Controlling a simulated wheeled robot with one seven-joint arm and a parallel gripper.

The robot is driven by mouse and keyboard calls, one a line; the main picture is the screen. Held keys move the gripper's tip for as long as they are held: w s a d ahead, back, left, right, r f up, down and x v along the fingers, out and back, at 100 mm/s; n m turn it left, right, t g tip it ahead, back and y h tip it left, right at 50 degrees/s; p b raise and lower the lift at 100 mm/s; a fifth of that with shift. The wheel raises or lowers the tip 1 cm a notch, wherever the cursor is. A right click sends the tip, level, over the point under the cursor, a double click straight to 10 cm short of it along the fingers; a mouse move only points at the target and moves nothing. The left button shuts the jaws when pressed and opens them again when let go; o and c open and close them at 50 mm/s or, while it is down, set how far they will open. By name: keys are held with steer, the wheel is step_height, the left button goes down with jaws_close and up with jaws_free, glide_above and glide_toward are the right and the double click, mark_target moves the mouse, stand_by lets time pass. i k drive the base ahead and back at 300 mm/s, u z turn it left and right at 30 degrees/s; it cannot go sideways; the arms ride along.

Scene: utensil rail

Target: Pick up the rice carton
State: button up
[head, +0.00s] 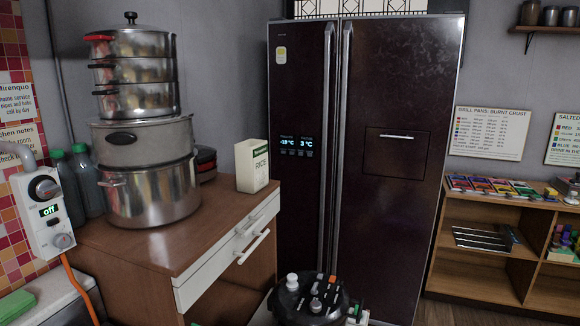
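The rice carton (251,168) is a cream box with a green band near its top and the word RICE on one face. It stands upright on the wooden counter top (225,207), near its back right end, beside the fridge. Nothing covers its front. My gripper is not in view.
The dark double-door fridge (390,80) rises to the right. White drawers (222,262) with bar handles face front. A round black item (290,310) sits low in front.

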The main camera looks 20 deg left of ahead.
mark_target(251, 164)
steer(key=u, duration=0.2)
steer(key=i, duration=0.65)
steer(key=u, duration=0.55)
